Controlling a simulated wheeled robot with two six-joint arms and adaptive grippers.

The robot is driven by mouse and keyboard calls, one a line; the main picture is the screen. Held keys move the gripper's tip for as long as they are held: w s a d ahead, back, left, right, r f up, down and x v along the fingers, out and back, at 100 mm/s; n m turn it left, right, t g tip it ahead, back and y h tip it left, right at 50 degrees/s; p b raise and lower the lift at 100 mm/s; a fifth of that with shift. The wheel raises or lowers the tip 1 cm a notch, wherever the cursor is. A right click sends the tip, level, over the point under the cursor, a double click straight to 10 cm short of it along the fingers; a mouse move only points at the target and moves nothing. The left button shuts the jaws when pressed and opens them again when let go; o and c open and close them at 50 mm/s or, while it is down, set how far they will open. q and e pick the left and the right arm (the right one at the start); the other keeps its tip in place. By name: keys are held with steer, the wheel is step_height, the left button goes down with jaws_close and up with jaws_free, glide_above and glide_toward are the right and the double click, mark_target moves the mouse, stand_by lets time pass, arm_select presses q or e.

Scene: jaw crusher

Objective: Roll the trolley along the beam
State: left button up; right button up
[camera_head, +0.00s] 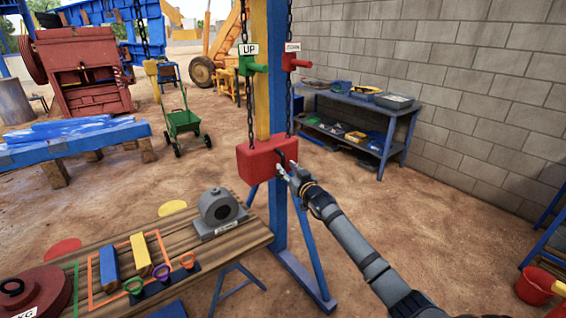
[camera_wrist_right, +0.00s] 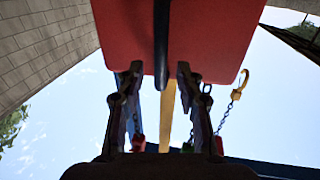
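A red block (camera_head: 256,160) hangs from chains in front of the blue and yellow post, in the middle of the head view. A dark bar (camera_wrist_right: 161,40) runs along its underside in the right wrist view. My right gripper (camera_head: 285,170) is at the block's right side. In the right wrist view its fingers (camera_wrist_right: 158,100) are apart, one on each side of the bar's end, with gaps showing. I cannot tell whether they touch the block. A green UP handle (camera_head: 249,64) and a red handle (camera_head: 292,62) sit above. I cannot make out the overhead beam or its trolley. My left gripper is not in view.
A wooden bench (camera_head: 240,238) with a grey bearing housing (camera_head: 220,208) and coloured bars stands front left. A blue shelf table (camera_head: 375,108) is against the wall. A green cart (camera_head: 183,122) and red crusher (camera_head: 85,65) stand behind. A red bucket (camera_head: 537,286) is right.

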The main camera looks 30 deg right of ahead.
mark_target(284, 165)
steer(key=shift+w+d+b, duration=0.2)
steer(key=shift+w+b, duration=0.15)
steer(key=shift+w, duration=1.5)
jaws_close()
steer(key=shift+f, duration=0.1)
